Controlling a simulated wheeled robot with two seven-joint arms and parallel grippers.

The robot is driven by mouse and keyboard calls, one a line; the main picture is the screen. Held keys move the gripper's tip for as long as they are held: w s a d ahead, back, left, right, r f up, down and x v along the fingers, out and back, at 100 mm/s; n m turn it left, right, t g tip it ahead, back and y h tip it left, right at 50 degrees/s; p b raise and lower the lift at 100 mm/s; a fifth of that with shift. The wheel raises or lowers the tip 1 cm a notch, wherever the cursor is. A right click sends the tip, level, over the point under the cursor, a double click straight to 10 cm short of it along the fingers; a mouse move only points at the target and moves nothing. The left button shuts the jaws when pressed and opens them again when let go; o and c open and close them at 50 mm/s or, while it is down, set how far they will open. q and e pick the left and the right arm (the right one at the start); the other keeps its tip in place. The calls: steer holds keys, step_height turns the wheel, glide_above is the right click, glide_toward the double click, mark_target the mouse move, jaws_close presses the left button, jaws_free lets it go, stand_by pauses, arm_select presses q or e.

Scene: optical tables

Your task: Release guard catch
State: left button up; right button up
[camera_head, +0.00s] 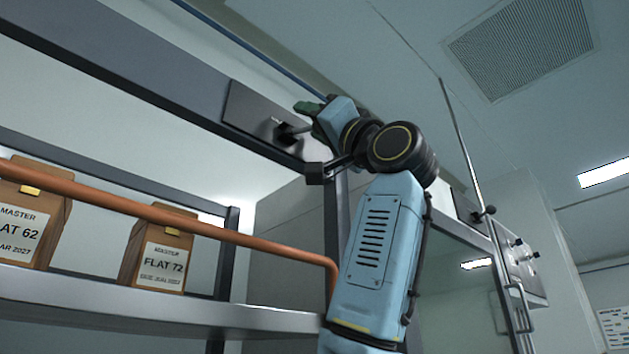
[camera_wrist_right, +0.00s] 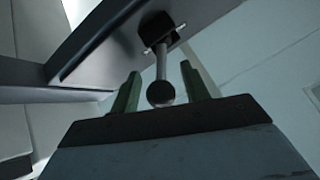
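The catch is a short lever (camera_wrist_right: 161,62) with a dark ball knob (camera_wrist_right: 160,93), hanging from a dark pivot block in the right wrist view. In the head view the catch (camera_head: 284,131) sits on a dark plate (camera_head: 248,112) on the upper beam. My right gripper (camera_wrist_right: 161,88) has its two green fingers on either side of the knob, with gaps showing on both sides, so it is open. In the head view my right gripper (camera_head: 312,108) is at the lever's end; contact cannot be told there. My left gripper is not in view.
An orange rail (camera_head: 180,215) runs in front of a shelf (camera_head: 150,312) with two labelled brown cases (camera_head: 158,252) at the left. A dark upper beam (camera_head: 130,70) spans above. A glass-panelled cabinet (camera_head: 465,290) stands right of my arm.

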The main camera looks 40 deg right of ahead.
steer(key=shift+f, duration=0.1)
steer(key=b+v, duration=0.6)
steer(key=v, duration=0.7)
steer(key=shift+s+b, duration=0.15)
steer(key=shift+b, duration=0.25)
